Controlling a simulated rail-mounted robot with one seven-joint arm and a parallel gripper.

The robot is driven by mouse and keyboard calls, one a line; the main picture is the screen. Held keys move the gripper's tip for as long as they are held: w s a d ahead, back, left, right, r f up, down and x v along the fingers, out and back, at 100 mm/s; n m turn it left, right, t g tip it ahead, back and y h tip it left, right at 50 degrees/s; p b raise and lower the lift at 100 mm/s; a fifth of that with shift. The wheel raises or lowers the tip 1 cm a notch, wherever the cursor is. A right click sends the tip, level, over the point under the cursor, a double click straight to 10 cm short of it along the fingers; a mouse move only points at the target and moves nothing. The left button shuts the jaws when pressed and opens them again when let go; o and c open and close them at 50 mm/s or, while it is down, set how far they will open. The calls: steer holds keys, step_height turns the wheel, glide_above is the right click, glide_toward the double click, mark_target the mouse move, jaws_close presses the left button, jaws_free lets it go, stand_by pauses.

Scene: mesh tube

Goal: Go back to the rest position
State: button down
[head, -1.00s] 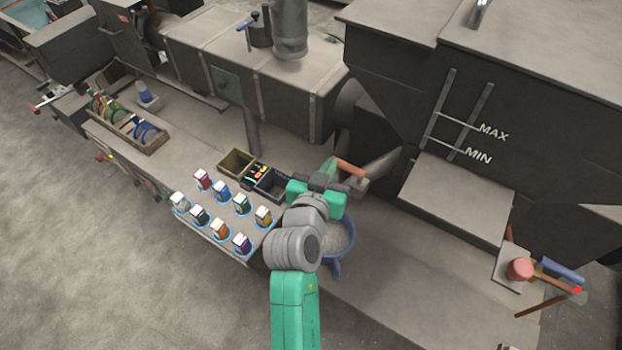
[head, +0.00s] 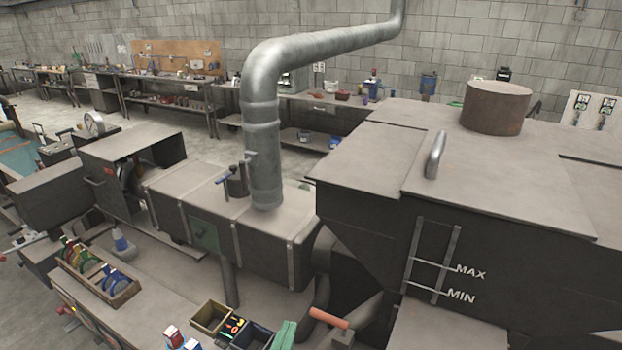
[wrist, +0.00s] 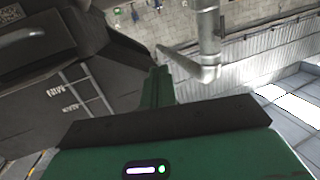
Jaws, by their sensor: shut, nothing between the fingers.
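My gripper (wrist: 158,78) shows in the wrist view as a green body with a dark bar and narrow green fingers, close together. It is shut and empty, and nothing touches its fingertips. It points towards the big dark machine and the metal pipe. In the head view only a green piece of my arm shows at the bottom edge, right of the small bins. The rest of the arm is out of that view.
A dark hopper (head: 380,225) with MAX and MIN marks fills the right. A metal duct (head: 265,150) rises mid-view. An orange-handled lever (head: 328,318), small open bins (head: 211,316) and a wooden tray of coloured rings (head: 122,297) stand along the bottom. Workbenches line the wall.

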steer(key=s+d+r+n+t+y+p, duration=0.1)
steer(key=s+r+t, duration=0.2)
steer(key=r, duration=1)
steer(key=s+d+r+t+y+p, duration=0.1)
steer(key=s+r, duration=0.5)
steer(key=r, duration=0.7)
steer(key=s+d+r+n+t+y+p, duration=0.1)
steer(key=s+d+r+t+p, duration=0.1)
steer(key=r, duration=1.2)
steer(key=s+t+p, duration=0.1)
steer(key=s+t, duration=0.1)
steer(key=shift+s+d+n+t, duration=0.25)
steer(key=shift+d+n+t, duration=0.05)
